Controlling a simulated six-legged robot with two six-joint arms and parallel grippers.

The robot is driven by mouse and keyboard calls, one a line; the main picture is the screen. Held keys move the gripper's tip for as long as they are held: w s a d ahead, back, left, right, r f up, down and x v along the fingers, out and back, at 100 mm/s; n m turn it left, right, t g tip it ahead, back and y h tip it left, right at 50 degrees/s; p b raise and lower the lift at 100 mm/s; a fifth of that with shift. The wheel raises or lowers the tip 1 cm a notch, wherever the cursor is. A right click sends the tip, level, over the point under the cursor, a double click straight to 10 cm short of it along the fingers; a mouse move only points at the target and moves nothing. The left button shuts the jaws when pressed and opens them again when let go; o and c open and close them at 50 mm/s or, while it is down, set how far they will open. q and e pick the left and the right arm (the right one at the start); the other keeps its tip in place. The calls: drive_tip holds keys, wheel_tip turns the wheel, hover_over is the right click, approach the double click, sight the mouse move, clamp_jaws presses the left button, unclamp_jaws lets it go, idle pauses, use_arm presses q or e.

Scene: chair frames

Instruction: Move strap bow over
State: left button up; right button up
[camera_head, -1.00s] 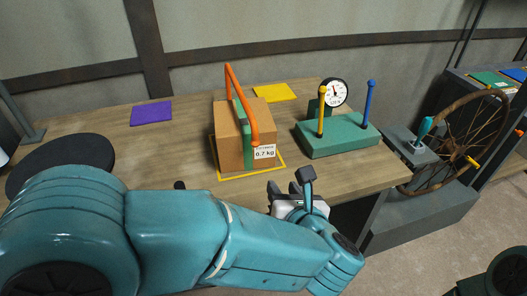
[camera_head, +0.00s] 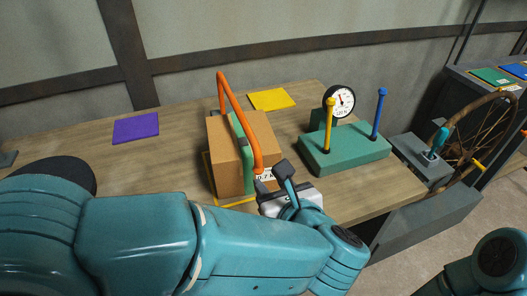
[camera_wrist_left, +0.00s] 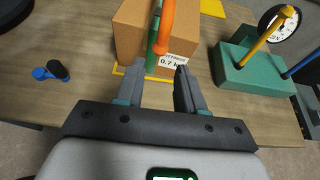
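The strap bow (camera_head: 237,112) is a thick orange bar arching over a brown box (camera_head: 226,154) with a green band and a white 0.7 kg label. Its near end hangs down the front of the box, and it also shows in the left wrist view (camera_wrist_left: 166,25). My left gripper (camera_head: 271,178) is just in front of the box, close to the bow's lower end. In the left wrist view its two fingers (camera_wrist_left: 168,82) are apart with nothing clamped; the bow's end lies just beyond the tips. My right gripper is out of view.
The box stands on a yellow-outlined square. A green block (camera_head: 345,150) with yellow and blue posts and a dial gauge (camera_head: 340,101) stands to the right. Purple (camera_head: 136,128) and yellow (camera_head: 271,99) mats lie behind. A spoked wheel (camera_head: 480,140) is at far right.

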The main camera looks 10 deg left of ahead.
sight(261, 171)
use_arm(q)
drive_tip(key=x, duration=0.7)
drive_tip(key=shift+w+a+f, duration=0.1)
drive_tip(key=shift+f, duration=0.15)
drive_tip(key=shift+r, duration=0.1)
drive_tip(key=c, duration=0.5)
